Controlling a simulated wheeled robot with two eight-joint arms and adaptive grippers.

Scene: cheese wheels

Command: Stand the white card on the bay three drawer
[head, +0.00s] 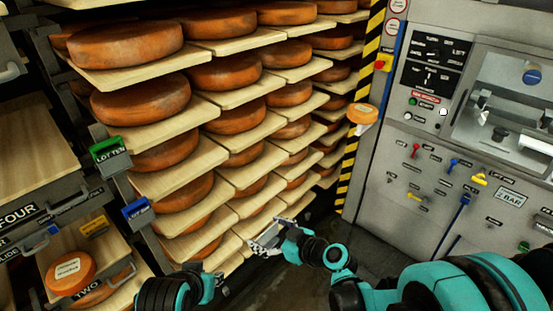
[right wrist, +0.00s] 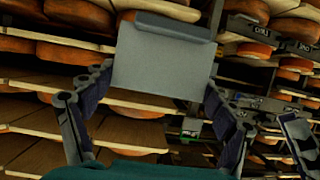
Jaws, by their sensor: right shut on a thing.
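My right gripper (head: 268,243) is low in front of the cheese shelves in the head view. In the right wrist view my right gripper (right wrist: 155,95) has its fingers on either side of a plain pale grey-white card (right wrist: 162,62) with a folded strip along its top. It is shut on this card, which is held clear of the shelves. A black and teal part of my left arm shows at the bottom of the head view, but its gripper does not show clearly.
Shelves of orange cheese wheels (head: 125,43) on wooden boards fill the middle. A green tag (head: 108,150) and a blue tag (head: 136,210) hang at their left edge. A loose cheese (head: 71,272) lies on the lower-left drawer. A grey control cabinet (head: 420,165) stands at right.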

